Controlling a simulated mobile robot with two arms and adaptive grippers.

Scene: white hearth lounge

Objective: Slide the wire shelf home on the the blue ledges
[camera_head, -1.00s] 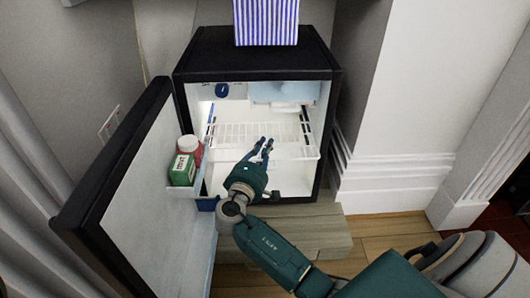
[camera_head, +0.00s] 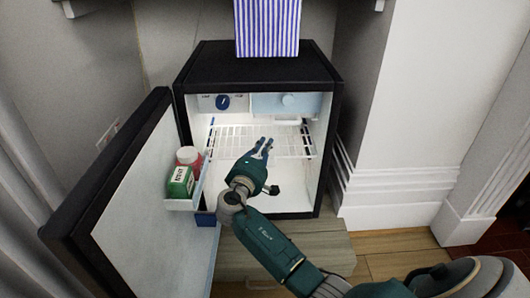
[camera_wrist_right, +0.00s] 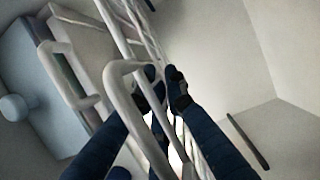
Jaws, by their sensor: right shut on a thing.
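The white wire shelf (camera_head: 232,139) is inside the small open fridge (camera_head: 258,62), below its top compartment. My right gripper (camera_head: 264,147) reaches in from the front and is shut on the shelf's front wire. In the right wrist view, the fingers (camera_wrist_right: 162,90) close around a bent white wire of the shelf (camera_wrist_right: 118,72). A thin blue ledge (camera_head: 211,126) shows on the fridge's left inner wall. A dark strip, perhaps the other ledge, shows on a wall in the wrist view (camera_wrist_right: 248,141). Whether the shelf rests on the ledges I cannot tell. My left gripper is out of view.
The fridge door (camera_head: 140,205) stands open at left, with a green box (camera_head: 180,182) and a red jar (camera_head: 189,157) in its rack. A light-blue compartment door (camera_head: 287,104) and a dial (camera_head: 222,101) are above the shelf. A striped box (camera_head: 267,27) stands on top.

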